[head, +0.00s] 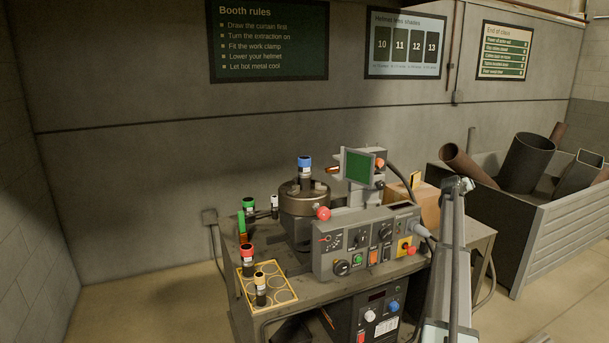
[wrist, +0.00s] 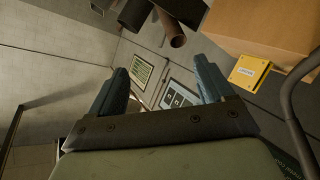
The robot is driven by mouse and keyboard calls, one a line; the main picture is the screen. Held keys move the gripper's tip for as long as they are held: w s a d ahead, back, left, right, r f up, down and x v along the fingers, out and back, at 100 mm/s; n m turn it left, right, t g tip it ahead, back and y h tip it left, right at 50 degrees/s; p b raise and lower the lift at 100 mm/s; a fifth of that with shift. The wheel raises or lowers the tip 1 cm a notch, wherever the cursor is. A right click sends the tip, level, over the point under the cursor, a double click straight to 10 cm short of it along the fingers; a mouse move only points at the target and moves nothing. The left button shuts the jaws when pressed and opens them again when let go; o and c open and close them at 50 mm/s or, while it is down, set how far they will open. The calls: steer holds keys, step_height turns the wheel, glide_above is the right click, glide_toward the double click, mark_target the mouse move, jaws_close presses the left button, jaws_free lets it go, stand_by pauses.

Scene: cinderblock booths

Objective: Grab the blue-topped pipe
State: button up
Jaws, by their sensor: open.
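The blue-topped pipe (head: 304,171) is a short dark piece with a bright blue top and a pale band. It stands upright on the round metal fixture (head: 303,198) on the workbench in the head view. Its lower end is hard to make out. My gripper (wrist: 162,82) is open, with two blue-grey fingers wide apart and nothing between them in the wrist view. It faces the wall posters. My arm rises at the right of the bench in the head view, well apart from the blue-topped pipe, which does not show in the wrist view.
A cardboard box (head: 424,203) and a bin of pipes (head: 560,222) lie further right.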

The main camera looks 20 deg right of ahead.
steer(key=w+a+r+y, duration=0.1)
steer(key=w+a+r, duration=0.2)
steer(key=r, duration=0.3)
steer(key=w+a+r, duration=0.3)
steer(key=r, duration=0.3)
step_height(320, 180, up, 9)
steer(key=n+g+y, duration=0.2)
steer(key=n+y, duration=0.5)
steer(key=y, duration=0.5)
glide_above(307, 158)
steer(key=s, duration=0.3)
steer(key=x, duration=0.7)
steer(key=shift+d+f, duration=0.2)
steer(key=shift+f, duration=0.2)
steer(key=shift+a+x, duration=0.1)
steer(key=shift+x, duration=1.2)
steer(key=shift+a+x, duration=0.15)
steer(key=shift+x, duration=1.2)
steer(key=shift+r, duration=0.1)
steer(key=c, duration=1.5)
steer(key=shift+o, duration=0.2)
